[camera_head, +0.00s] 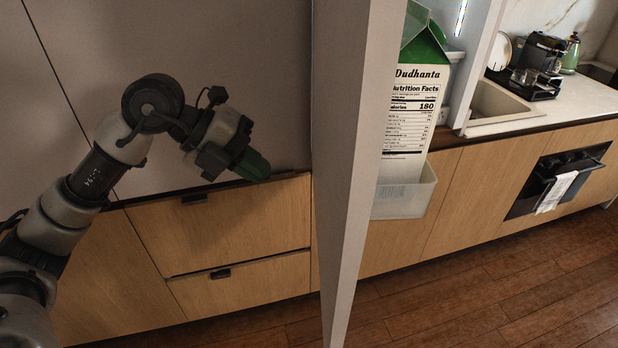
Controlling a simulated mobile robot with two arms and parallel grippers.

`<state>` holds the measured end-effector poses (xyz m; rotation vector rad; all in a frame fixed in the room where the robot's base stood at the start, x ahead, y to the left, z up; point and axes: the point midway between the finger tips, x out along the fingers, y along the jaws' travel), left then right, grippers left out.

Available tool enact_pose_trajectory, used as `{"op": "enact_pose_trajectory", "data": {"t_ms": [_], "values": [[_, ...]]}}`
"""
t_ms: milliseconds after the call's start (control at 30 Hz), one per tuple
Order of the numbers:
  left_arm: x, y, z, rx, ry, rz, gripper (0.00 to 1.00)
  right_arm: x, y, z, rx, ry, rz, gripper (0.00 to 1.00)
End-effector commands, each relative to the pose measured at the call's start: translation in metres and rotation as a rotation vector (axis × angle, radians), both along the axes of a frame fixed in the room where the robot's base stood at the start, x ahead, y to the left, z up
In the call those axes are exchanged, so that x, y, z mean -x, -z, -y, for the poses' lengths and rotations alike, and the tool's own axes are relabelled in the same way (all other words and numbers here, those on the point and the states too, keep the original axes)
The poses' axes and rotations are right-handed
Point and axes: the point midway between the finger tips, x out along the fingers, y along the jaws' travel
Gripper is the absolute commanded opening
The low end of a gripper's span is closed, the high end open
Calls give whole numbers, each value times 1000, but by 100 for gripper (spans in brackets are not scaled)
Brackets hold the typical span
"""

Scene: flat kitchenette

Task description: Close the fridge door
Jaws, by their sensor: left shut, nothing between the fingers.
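The fridge door (350,170) stands open, seen nearly edge-on as a tall grey panel down the middle of the head view. A white bin (405,203) on the right side of the door holds a green and white carton (410,110). Part of the fridge's white body (482,60) shows behind, to the right of the carton. My left gripper (257,167) is shut and empty, to the left of the door, with a visible gap between them in the picture. My right gripper is not in view.
Wooden drawers (235,230) with dark handles lie below my left gripper. On the right are a counter with a sink (495,103), a coffee machine (540,60) and an oven (555,180) with a towel. The wooden floor (480,305) in front is clear.

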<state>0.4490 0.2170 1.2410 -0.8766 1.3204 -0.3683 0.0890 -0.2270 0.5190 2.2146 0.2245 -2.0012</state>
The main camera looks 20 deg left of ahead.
Motion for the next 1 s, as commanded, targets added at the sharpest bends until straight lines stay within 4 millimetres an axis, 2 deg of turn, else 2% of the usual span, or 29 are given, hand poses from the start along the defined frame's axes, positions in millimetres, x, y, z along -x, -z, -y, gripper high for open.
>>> {"op": "enact_pose_trajectory", "data": {"t_ms": [33, 233, 433, 600, 1000], "values": [[-2, 5, 9, 4, 4, -4, 0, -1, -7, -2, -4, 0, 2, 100], [-12, 33, 38, 4, 4, -3, 0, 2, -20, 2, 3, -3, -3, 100], [-23, 31, 64, 6, 3, -1, 0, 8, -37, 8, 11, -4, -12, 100], [-26, 34, 73, 3, 1, 0, 0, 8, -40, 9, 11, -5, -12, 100], [-27, 35, 74, 3, 1, 0, 0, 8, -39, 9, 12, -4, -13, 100]]}}
